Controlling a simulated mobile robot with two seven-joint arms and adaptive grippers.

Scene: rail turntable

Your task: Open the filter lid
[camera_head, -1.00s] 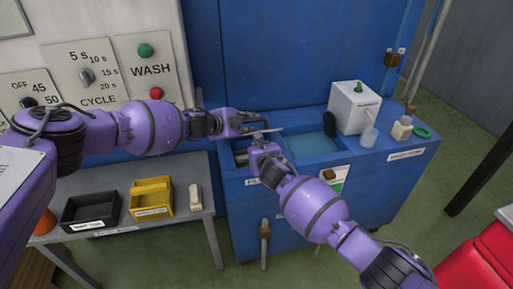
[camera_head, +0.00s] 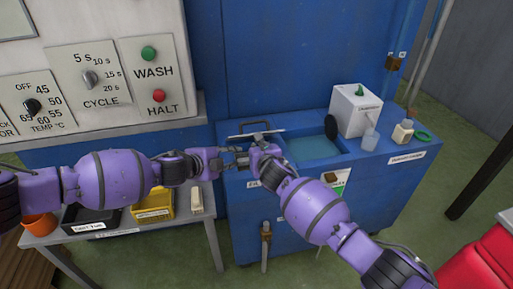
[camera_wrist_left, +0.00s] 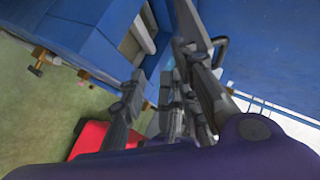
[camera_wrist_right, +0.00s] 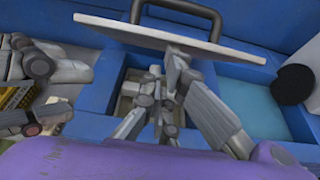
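The filter lid (camera_head: 255,134) is a pale grey plate standing raised at the left end of the blue machine's top. Its dark handle (camera_wrist_right: 208,14) shows behind the plate's upper edge in the right wrist view. Below it the filter opening (camera_wrist_right: 130,88) is uncovered. My right gripper (camera_head: 258,150) is over the opening in front of the lid, fingers apart; one fingertip appears close to the lid's underside, contact unclear. My left gripper (camera_head: 226,158) is just left of the right one, with fingers apart (camera_wrist_left: 160,65) and nothing visible between them.
A water-filled basin (camera_head: 312,147) is right of the opening, with a dark round object (camera_head: 331,128) at its edge. A white box (camera_head: 356,110), cup and small bottle stand further right. A side table with a black bin (camera_head: 90,219) and yellow bin (camera_head: 153,203) is at left.

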